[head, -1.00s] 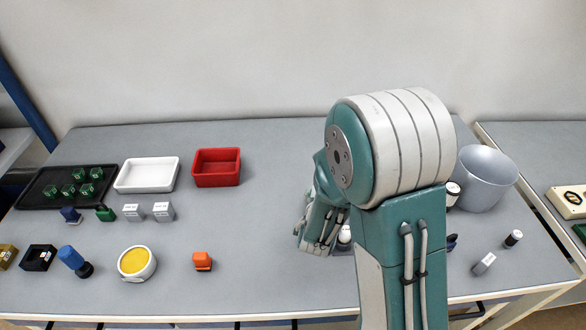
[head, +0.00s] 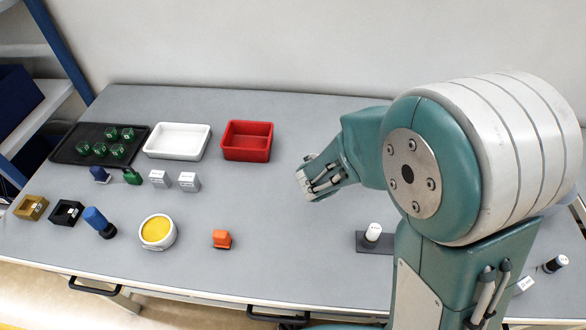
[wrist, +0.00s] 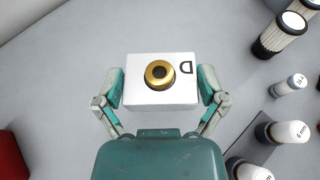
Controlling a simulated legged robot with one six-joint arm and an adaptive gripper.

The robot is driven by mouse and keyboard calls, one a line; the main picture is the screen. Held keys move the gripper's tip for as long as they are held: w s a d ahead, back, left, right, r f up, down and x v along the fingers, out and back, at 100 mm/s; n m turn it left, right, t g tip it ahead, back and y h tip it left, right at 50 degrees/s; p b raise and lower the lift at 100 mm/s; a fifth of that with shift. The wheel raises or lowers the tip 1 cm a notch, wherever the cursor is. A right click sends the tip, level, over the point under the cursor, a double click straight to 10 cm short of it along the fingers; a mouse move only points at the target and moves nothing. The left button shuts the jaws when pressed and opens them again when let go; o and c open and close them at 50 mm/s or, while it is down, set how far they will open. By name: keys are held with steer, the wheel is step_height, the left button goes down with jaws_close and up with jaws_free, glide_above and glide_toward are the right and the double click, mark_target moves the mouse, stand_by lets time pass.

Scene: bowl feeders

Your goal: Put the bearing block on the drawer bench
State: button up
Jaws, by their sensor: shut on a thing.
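The bearing block (wrist: 137,92) is a white block with a brass ring around a dark hole and a letter D on its top. In the wrist view my gripper (wrist: 163,86) is shut on it, one finger on each side. In the head view my gripper (head: 305,186) is over the grey bench (head: 300,240), right of the red tray. The block is mostly hidden there. The bench has dark drawer handles (head: 93,288) along its front. The height of the block above the top is hard to tell.
A red tray (head: 247,155), a white tray (head: 178,154) and a black tray (head: 68,151) with green cubes stand at the back left. An orange block (head: 222,239) and a yellow-topped round pot (head: 157,232) lie nearer. A white-capped bottle (head: 373,232) stands on a dark plate.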

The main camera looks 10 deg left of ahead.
steer(key=s+a+r+m+g+h, duration=0.1)
steer(key=s+a+m+g+h, duration=0.15)
steer(key=s, duration=0.35)
steer(key=s+a+r+m+g+h, duration=0.1)
steer(key=s+a+r+m+g, duration=0.15)
steer(key=s+a, duration=0.2)
glide_above(372, 199)
steer(key=f, duration=1)
steer(key=shift+s+a+f, duration=0.2)
steer(key=shift+w+d+f, duration=0.1)
steer(key=shift+f, duration=0.8)
steer(key=shift+w+d+f, duration=0.1)
steer(key=shift+f, duration=0.8)
steer(key=o, duration=1)
steer(key=shift+f, duration=0.15)
